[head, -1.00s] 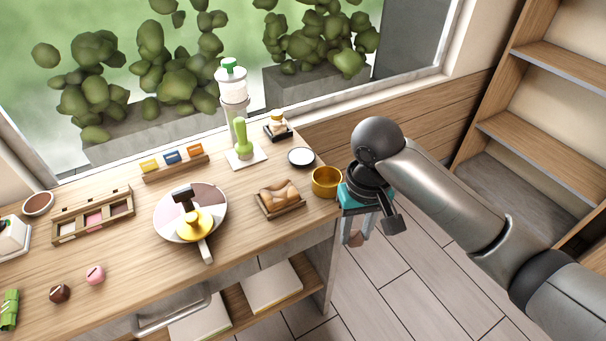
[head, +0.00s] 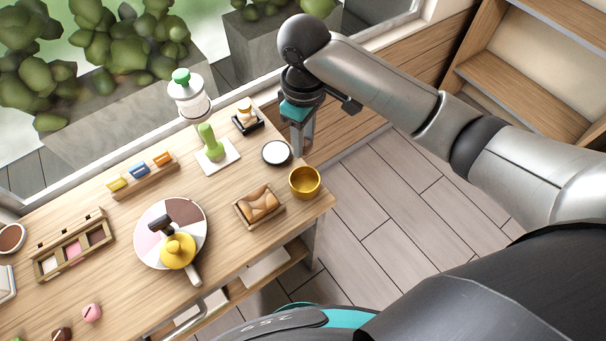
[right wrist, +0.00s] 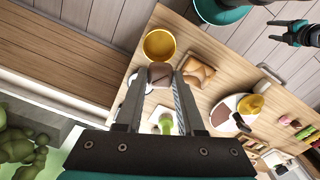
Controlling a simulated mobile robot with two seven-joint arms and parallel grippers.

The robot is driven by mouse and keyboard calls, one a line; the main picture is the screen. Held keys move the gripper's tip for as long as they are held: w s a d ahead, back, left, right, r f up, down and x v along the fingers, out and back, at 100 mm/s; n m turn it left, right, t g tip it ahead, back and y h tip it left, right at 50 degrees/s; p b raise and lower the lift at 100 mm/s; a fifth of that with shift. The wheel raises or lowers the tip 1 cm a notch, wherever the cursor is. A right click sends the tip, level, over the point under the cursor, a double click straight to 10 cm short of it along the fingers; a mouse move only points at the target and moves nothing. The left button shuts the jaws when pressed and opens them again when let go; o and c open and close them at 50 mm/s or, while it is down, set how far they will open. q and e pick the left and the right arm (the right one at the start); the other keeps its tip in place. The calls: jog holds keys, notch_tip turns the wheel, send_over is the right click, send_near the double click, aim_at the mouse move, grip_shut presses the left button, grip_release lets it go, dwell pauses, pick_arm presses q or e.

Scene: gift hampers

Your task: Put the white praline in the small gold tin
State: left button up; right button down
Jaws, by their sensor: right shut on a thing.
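The gold tin (head: 304,182) stands open and looks empty near the right end of the table. It also shows in the right wrist view (right wrist: 159,45). My right gripper (head: 299,152) is beyond the tin at the table's right edge, pointing down. In the right wrist view its fingers are shut on a small praline (right wrist: 160,74), which looks dull brownish-pink in the shade, so I cannot confirm that it is white. The praline is apart from the tin. My left gripper (right wrist: 274,32) seems to show small at the upper right of the right wrist view; its jaws are unclear.
Near the tin are a wooden tray with a tan item (head: 259,205) and a dark-rimmed white dish (head: 277,153). A green-handled stamp (head: 210,143) and a sectored disc (head: 185,212) stand further left. A pink praline (head: 92,313) lies at the lower left. Floor is clear to the right.

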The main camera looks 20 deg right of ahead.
jog(key=b, duration=0.2)
send_over(304, 185)
notch_tip(304, 185, down, 10)
jog(key=shift+s+a+f, duration=0.1)
jog(key=shift+f, duration=0.05)
jog(key=shift+f+b, duration=0.3)
jog(key=shift+f, duration=2.2)
jog(key=shift+f, duration=0.15)
jog(key=c, duration=0.8)
grip_release()
notch_tip(304, 185, up, 12)
jog(key=shift+r+p, duration=0.15)
jog(key=shift+p, duration=1.05)
